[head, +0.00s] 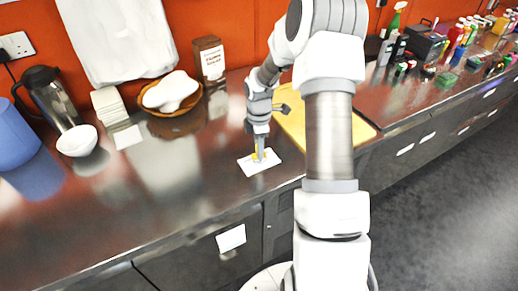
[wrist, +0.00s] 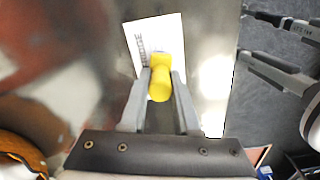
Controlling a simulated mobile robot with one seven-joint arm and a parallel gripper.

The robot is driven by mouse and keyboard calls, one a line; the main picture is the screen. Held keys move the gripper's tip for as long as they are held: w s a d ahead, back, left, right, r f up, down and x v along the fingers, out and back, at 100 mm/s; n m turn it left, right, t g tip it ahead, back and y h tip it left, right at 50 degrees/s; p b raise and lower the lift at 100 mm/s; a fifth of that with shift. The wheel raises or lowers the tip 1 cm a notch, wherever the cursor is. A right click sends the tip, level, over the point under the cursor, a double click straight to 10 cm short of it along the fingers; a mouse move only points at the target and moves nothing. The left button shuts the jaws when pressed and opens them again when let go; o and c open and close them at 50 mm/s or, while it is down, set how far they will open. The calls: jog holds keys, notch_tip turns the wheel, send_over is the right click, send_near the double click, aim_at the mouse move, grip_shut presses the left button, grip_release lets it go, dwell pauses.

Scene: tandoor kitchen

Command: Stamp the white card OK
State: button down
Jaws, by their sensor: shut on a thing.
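The white card (head: 247,168) lies on the brown counter near its front edge. In the wrist view the card (wrist: 163,31) has a strip of dark print along its left side. My gripper (head: 260,157) points down over the card and is shut on a yellow stamp (wrist: 160,80). In the head view the stamp shows only as a bit of yellow at the fingertips. The stamp's lower end is over the card; I cannot tell whether it touches. The part of the card beneath the stamp is hidden.
A yellow board (head: 350,128) lies right of the card, partly behind my arm. A basket (head: 178,107) with a white cloth, a brown box (head: 209,60), a white bowl (head: 77,141) and a dark jug (head: 53,98) stand left and behind. The counter left of the card is clear.

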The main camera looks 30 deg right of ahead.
jog(key=shift+r+p, duration=1.8)
jog(key=shift+r, duration=1)
jog(key=shift+a, duration=0.15)
